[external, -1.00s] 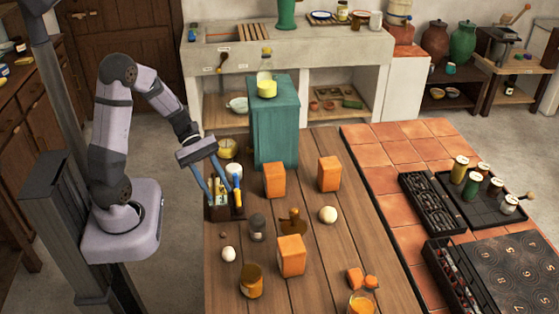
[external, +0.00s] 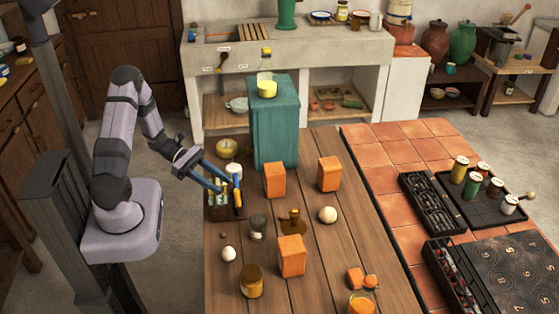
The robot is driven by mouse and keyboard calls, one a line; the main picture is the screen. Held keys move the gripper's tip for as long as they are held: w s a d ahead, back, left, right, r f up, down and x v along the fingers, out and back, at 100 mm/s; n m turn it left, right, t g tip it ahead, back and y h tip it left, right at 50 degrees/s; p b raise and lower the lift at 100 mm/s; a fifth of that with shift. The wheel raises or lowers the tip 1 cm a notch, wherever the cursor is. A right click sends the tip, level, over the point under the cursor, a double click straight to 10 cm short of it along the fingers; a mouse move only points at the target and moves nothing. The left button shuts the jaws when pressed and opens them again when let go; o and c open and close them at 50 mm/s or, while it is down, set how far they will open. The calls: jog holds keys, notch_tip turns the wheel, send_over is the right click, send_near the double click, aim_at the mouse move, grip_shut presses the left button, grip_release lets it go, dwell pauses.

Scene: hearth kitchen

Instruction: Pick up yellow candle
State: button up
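My gripper (external: 229,187) has two blue fingers that are spread apart. They point down and to the right, over a small dark holder (external: 222,213) at the left edge of the wooden table. The holder has several slim upright items. A slim yellow item (external: 238,198), possibly the yellow candle, stands at its right side near one fingertip. I cannot tell whether either finger touches these items. The fingers hide part of the holder's contents.
A teal cabinet (external: 275,130) stands behind, with a yellow-bottomed bottle (external: 267,85) on top. Orange boxes (external: 275,181), a grey-lidded jar (external: 257,228) and a white ball (external: 228,254) stand on the table (external: 330,260). A yellow bowl (external: 227,148) is behind the holder.

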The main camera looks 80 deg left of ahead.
aim_at(237, 193)
jog(key=shift+p+x, duration=0.35)
jog(key=shift+x, duration=0.8)
jog(key=shift+w+d+p, duration=0.3)
jog(key=shift+w+p, duration=0.05)
jog(key=shift+p, duration=0.05)
jog(key=p+x, duration=0.1)
jog(key=x, duration=0.2)
jog(key=shift+w+r, duration=0.15)
jog(key=shift+w, duration=0.05)
jog(key=shift+w+d+f+p, duration=0.15)
jog(key=shift+w+f+p, duration=0.15)
jog(key=shift+w, duration=0.1)
jog(key=shift+c, duration=0.7)
grip_shut()
